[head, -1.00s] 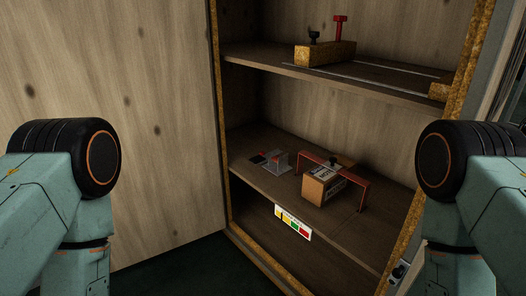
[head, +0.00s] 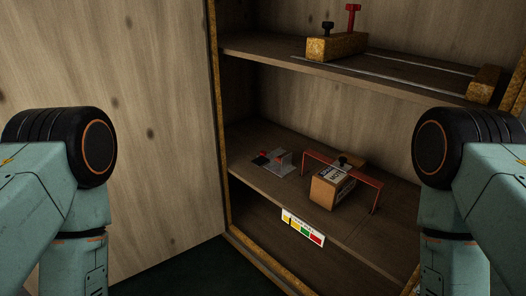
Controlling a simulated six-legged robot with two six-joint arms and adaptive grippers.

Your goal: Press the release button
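No part in view is clearly marked as the release button. On the middle shelf (head: 350,219) of an open cabinet sits a small grey device (head: 281,165) with red and black parts; its details are too small to tell. To its right, a brown box (head: 325,193) with a printed label and a black knob (head: 343,160) on top stands under a thin red frame (head: 318,162). On the upper shelf, an ochre block (head: 337,46) carries a black knob (head: 327,27) and a red T-shaped handle (head: 352,17). Neither gripper is in view; only my arm links show.
A strip with yellow, green and red patches (head: 303,227) is on the middle shelf's front edge. Pale rails (head: 400,66) run along the upper shelf to another ochre block (head: 484,84). A wooden panel (head: 150,150) stands at left. Dark floor (head: 180,268) lies below it.

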